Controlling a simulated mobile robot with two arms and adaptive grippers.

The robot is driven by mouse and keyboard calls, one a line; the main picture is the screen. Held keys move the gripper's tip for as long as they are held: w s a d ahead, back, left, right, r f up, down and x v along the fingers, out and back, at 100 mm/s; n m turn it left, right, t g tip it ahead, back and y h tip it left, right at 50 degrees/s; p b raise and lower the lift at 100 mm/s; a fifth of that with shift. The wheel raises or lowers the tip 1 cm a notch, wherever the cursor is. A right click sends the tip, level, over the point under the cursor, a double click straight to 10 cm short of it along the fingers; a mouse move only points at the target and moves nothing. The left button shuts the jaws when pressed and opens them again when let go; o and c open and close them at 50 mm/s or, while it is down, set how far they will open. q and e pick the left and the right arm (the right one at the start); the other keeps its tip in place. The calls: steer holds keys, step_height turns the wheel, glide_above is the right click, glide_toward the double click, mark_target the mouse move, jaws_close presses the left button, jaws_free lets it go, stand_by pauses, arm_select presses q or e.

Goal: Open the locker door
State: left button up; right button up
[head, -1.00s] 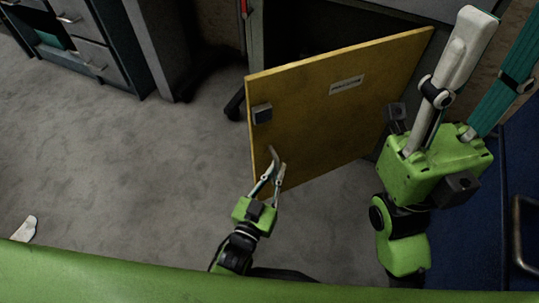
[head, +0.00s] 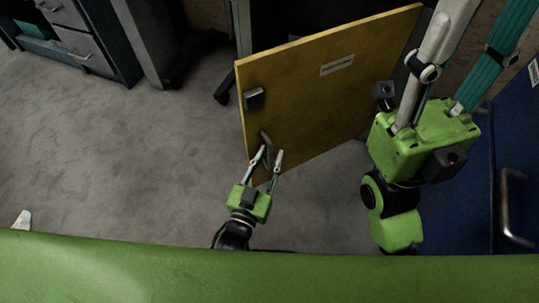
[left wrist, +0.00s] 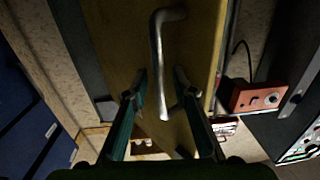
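The yellow locker door (head: 325,100) stands partly open, with dark space behind its top edge. It has a white label (head: 337,65), a dark lock block (head: 254,98) and a bent metal handle (head: 265,140) near its left edge. My left gripper (head: 266,155) is at the handle with its fingers apart. In the left wrist view, the handle (left wrist: 157,60) runs between and beyond the spread fingers (left wrist: 158,78); contact is unclear. My right gripper (head: 475,40) is raised at the right, fingers spread and empty, its tips cut off by the frame.
A grey drawer cabinet (head: 85,45) stands at the upper left. A blue cabinet (head: 460,205) with a metal handle is at the right, close to my right arm. A red box (left wrist: 255,96) shows in the wrist view.

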arm_select(q)
steer(key=v, duration=0.7)
